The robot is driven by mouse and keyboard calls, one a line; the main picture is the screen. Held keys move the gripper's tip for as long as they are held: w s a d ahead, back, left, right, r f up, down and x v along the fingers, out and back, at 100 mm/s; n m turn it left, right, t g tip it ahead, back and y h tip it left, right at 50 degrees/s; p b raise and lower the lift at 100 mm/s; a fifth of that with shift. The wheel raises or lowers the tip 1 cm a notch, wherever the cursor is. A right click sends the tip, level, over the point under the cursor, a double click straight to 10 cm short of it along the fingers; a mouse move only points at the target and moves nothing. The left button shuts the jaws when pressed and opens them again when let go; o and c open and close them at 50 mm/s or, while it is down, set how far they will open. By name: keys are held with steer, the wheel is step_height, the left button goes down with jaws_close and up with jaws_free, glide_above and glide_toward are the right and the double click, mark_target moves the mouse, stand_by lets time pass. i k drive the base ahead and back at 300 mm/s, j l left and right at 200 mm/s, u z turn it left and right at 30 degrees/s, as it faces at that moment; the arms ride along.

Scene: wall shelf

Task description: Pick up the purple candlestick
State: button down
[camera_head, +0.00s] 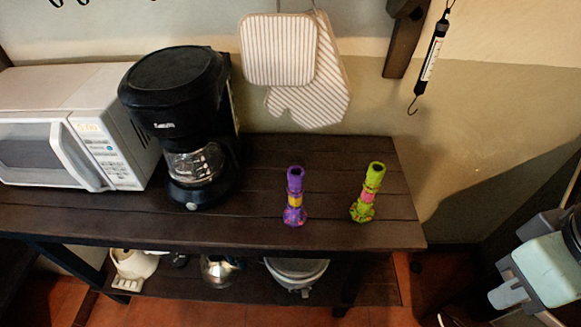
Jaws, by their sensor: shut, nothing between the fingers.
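The purple candlestick (295,196) stands upright on the dark wooden shelf top (250,232), near its front edge. It has a yellow band at the middle and a speckled, wider base. A green candlestick (368,192) with a pink band stands to its right, with a clear gap between them. Parts of my arm show at the right edge of the picture, well apart from both candlesticks. I cannot make out my gripper's fingers in this view.
A black coffee maker (178,92) with a glass pot and a white microwave (100,97) stand to the left. Striped oven mitts (280,50) and a hanging scale (432,58) hang on the wall. Pots (296,272) sit on the lower shelf. Bare wood surrounds the candlesticks.

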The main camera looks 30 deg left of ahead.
mark_target(295, 215)
steer(key=u, duration=1.2)
